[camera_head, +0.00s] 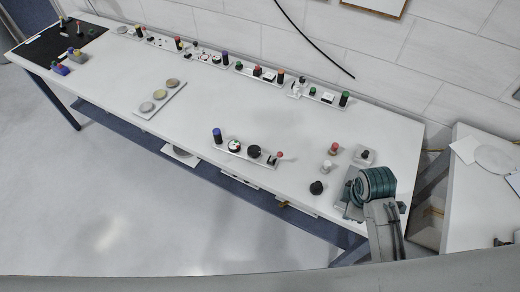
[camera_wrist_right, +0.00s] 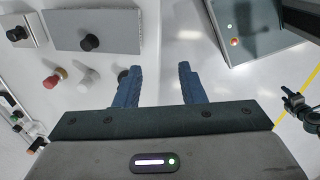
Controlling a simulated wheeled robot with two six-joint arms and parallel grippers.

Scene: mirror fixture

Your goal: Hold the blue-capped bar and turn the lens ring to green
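A white bar (camera_head: 244,156) lies near the table's front edge with a blue-capped post (camera_head: 217,135) at its left end. It carries a round white dial (camera_head: 235,145) with small coloured marks, a black knob (camera_head: 254,151) and a red-tipped part (camera_head: 279,155). I cannot tell which part is the lens ring or its setting. Another blue-capped post (camera_head: 225,57) stands in the back row. My right arm is at the table's right end, away from the front bar. In the right wrist view my right gripper (camera_wrist_right: 158,87) is open and empty. My left gripper is not in view.
Red (camera_head: 335,148), white (camera_head: 327,166) and black (camera_head: 316,187) knobs stand right of the front bar. Several bars with coloured caps line the back edge. A tray (camera_head: 159,99) with round discs lies at centre-left. The table's middle is clear.

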